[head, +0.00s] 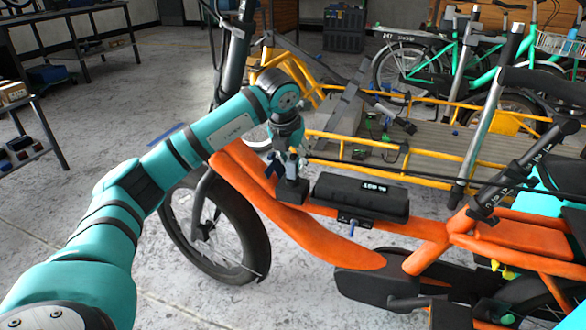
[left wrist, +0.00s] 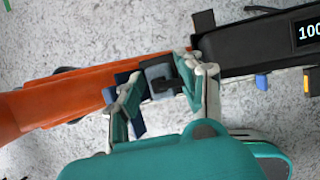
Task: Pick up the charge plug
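My left gripper (head: 290,168) is over the orange bike frame, just above a small black block that looks like the charge plug (head: 292,190). In the left wrist view, the gripper (left wrist: 160,85) has its fingers apart, one on each side of the small grey and black plug (left wrist: 160,74). I cannot tell whether either finger touches it. The plug sits at the left end of the black battery (head: 362,196), which has a lit display and also shows in the left wrist view (left wrist: 250,42). My right gripper is not in view.
The orange cargo bike frame (head: 250,180) runs under my left arm, with its front wheel (head: 215,230) below. A yellow cargo bike (head: 380,150) stands behind, and teal bikes (head: 440,60) further back. Shelving (head: 30,140) stands at left. The concrete floor at left is mostly clear.

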